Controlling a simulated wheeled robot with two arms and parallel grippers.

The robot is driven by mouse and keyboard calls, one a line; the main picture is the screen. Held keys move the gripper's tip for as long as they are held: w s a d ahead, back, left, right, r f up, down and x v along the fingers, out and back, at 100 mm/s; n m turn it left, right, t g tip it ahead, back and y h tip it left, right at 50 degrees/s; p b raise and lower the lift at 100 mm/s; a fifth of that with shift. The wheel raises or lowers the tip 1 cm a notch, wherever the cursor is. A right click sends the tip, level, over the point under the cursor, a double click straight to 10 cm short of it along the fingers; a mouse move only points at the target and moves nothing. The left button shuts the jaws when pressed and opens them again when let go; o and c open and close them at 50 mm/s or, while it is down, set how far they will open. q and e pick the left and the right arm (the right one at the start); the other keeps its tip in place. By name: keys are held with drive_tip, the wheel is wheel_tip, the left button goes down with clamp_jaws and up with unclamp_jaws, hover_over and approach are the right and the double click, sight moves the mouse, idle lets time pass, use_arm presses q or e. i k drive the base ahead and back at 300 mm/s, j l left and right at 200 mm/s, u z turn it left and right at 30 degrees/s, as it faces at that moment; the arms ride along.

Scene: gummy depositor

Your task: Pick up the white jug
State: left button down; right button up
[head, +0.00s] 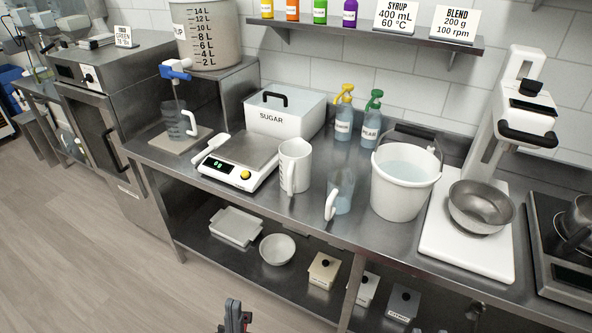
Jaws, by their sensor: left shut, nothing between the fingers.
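The white jug (296,165) stands upright on the steel counter, just right of the scale. It has dark marks on its side, and its handle faces the front left. My left gripper (235,314) is at the bottom edge of the head view, shut and empty, well below and in front of the counter, apart from the jug.
The kitchen scale (236,160) stands left of the jug, and a clear jug (341,190) with a pale handle stands to its right. A sugar box (285,113) and spray bottles (344,118) stand behind. A white bucket (400,190) stands farther right. Floor is clear at left.

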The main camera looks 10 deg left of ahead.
sight(295, 154)
drive_tip(key=j+z, duration=0.15)
drive_tip(key=z, duration=0.3)
drive_tip(key=j+z, duration=0.2)
drive_tip(key=z, duration=0.3)
drive_tip(key=k+j+z, duration=0.2)
drive_tip(key=j, duration=0.25)
drive_tip(key=j+z, duration=0.2)
drive_tip(key=j, duration=0.2)
drive_tip(key=k+j+z, duration=0.15)
drive_tip(key=j, duration=0.25)
drive_tip(key=k+j+z, duration=0.2)
drive_tip(key=j, duration=0.2)
drive_tip(key=k+j, duration=0.1)
drive_tip(key=j, duration=0.25)
drive_tip(key=k+j, duration=0.15)
drive_tip(key=j, duration=0.15)
drive_tip(key=k+j, duration=0.1)
drive_tip(key=j, duration=0.25)
